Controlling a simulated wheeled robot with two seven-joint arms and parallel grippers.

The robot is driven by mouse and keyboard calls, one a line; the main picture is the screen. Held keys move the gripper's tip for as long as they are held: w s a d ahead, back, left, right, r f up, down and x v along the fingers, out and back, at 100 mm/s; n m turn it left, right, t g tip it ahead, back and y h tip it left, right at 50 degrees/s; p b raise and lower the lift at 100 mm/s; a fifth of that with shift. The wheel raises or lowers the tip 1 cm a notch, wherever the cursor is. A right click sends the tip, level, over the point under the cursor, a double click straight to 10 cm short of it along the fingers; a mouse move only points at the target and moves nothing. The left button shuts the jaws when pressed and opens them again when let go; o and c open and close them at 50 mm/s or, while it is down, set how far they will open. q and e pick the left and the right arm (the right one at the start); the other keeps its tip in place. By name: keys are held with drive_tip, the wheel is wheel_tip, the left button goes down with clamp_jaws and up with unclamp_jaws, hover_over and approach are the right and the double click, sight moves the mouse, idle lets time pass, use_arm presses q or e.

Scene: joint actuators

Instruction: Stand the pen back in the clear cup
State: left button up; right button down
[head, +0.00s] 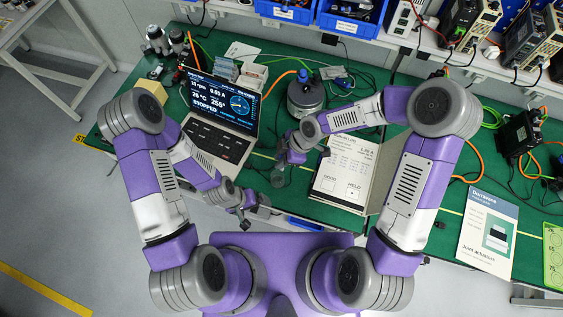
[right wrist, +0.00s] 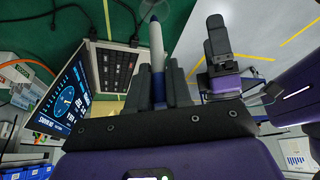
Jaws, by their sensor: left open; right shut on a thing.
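My right gripper (head: 283,172) is above the green bench, between the laptop and the white box. In the right wrist view its fingers (right wrist: 158,88) are shut on a blue and white pen (right wrist: 157,62), which points away from the wrist. A pale, rounded, see-through shape (right wrist: 153,9) lies beyond the pen's far end at the top edge; I cannot tell surely that it is the clear cup. In the head view I cannot make out the cup or the pen. My left gripper (head: 248,217) is open and empty near the bench's front edge; it also shows in the right wrist view (right wrist: 218,40).
The open laptop (head: 218,135) stands at left. A white box (head: 345,172) with labels lies right of my right gripper. A round dark motor (head: 305,95) with cables stands behind. A leaflet (head: 487,232) lies at the right. Green bench is bare around the grippers.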

drive_tip(key=shift+f, duration=1.4)
drive_tip(key=shift+f+b, duration=0.65)
drive_tip(key=shift+b, duration=0.1)
drive_tip(key=c, duration=1)
unclamp_jaws()
drive_tip(key=shift+r, duration=0.1)
drive_tip(key=shift+c, duration=0.2)
